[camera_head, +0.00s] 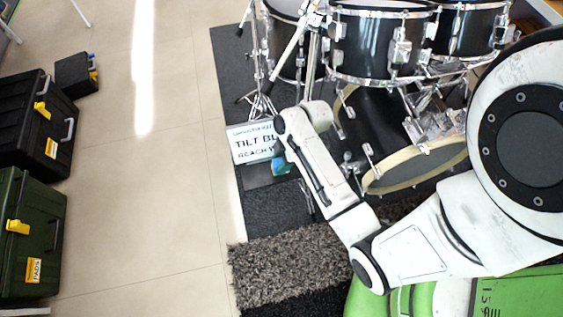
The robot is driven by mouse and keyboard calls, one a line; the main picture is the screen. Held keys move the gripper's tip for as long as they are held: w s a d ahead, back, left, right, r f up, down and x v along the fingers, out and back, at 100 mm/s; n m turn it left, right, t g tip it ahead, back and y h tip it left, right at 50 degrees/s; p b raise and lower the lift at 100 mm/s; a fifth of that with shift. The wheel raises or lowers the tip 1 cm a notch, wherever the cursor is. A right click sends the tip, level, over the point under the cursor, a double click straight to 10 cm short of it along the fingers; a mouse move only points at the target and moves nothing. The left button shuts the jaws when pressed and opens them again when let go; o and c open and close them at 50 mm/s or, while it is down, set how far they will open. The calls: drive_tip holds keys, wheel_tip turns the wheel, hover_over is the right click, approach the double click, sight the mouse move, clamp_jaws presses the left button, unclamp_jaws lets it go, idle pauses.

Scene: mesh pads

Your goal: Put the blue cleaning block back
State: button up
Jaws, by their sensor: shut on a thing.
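A small blue-green block (279,167), which looks like the blue cleaning block, shows just below the end of my arm. My gripper (281,158) is at the block, mostly hidden by my wrist, and is shut on it. The fingertips are too small to make out. The block is in front of a dark flat surface on the floor; I cannot tell whether it touches it.
A white sign with black lettering (252,143) stands just left of my gripper. The drum kit (385,50) is behind and right, its stand legs close by. A shaggy grey rug (285,265) lies nearer. Black (30,120) and green (30,240) cases stand left; tiled floor between is clear.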

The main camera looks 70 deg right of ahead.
drive_tip(key=shift+s+f, duration=0.1)
drive_tip(key=shift+f, duration=1.1)
drive_tip(key=shift+f, duration=0.2)
drive_tip(key=o, duration=1)
drive_tip(key=shift+o, duration=0.2)
drive_tip(key=p+v, duration=0.3)
drive_tip(key=v, duration=0.9)
drive_tip(key=s+a+r+m+g+h, duration=0.1)
drive_tip(key=s+a+r+m, duration=0.1)
drive_tip(key=a+m, duration=0.2)
drive_tip(key=s+a+r+m+g+h, duration=0.1)
drive_tip(key=a+m, duration=0.3)
drive_tip(key=a, duration=0.4)
drive_tip(key=shift+s+a+r+g+h, duration=0.3)
drive_tip(key=shift+s+r+h, duration=0.1)
drive_tip(key=shift+h, duration=0.1)
